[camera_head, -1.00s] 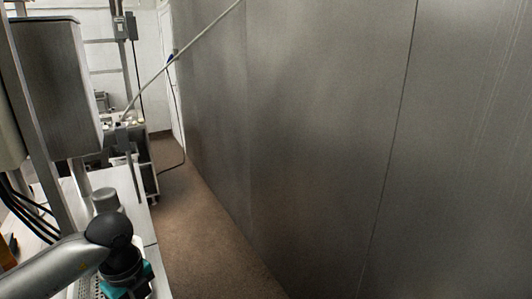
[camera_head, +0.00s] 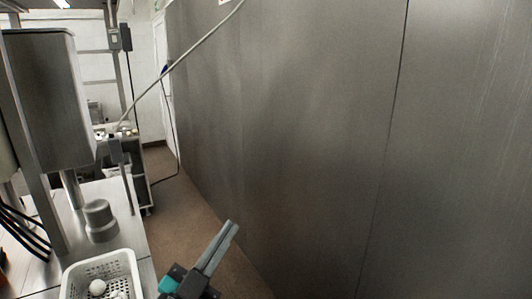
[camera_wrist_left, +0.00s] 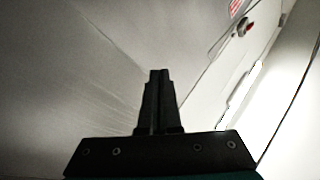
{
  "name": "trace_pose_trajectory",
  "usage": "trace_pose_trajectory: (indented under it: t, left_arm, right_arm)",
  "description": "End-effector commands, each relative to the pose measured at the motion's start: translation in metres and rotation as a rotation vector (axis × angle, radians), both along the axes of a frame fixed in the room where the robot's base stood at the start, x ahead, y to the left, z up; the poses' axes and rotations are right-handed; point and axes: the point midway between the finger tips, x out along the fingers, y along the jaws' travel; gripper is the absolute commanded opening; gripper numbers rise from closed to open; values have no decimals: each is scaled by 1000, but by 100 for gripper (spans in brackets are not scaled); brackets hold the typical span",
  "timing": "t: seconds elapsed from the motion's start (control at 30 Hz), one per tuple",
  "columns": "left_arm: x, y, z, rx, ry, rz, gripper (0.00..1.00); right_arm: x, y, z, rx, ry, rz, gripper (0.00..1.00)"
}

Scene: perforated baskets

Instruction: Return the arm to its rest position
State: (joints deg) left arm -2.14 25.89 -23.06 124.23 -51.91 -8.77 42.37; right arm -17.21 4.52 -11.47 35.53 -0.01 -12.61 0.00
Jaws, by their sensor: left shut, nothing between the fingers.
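My left gripper (camera_head: 231,229) shows at the bottom of the head view, with its two grey fingers together and pointing up and to the right. It is shut and empty, over the brown floor beside the counter and apart from the metal wall. In the left wrist view the shut fingers (camera_wrist_left: 158,76) point up the picture with nothing between them. Most of my left arm is out of the head view. My right gripper is not in view.
A white perforated basket (camera_head: 112,264) holding white round things stands on the counter (camera_head: 138,234) at the lower left. A grey cylinder (camera_head: 100,219) stands behind it. A metal wall (camera_head: 300,150) fills the right side. A floor aisle (camera_head: 185,212) lies between.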

Motion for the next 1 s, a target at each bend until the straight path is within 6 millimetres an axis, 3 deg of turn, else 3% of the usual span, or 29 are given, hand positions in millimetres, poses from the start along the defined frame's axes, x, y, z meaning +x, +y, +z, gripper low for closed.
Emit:
trace_pose_trajectory:
  t: [0.1, 0.23, 0.4, 0.6, 0.9, 1.0]
  left_arm:
    - [3, 41, -30, -96, 170, 202, 0]
    - [-9, 79, -78, -152, 402, 390, 0]
    - [-54, 109, -153, -164, 770, 558, 0]
    - [-130, 111, -221, -116, 1186, 610, 0]
    - [-236, 90, -263, -18, 1638, 512, 0]
    - [-226, 90, -300, -13, 1634, 519, 0]
  right_arm:
    - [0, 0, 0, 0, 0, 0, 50]
    - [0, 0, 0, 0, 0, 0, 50]
    - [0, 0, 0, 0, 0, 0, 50]
    - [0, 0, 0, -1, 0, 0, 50]
    - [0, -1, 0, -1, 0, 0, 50]
    - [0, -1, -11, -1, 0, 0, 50]
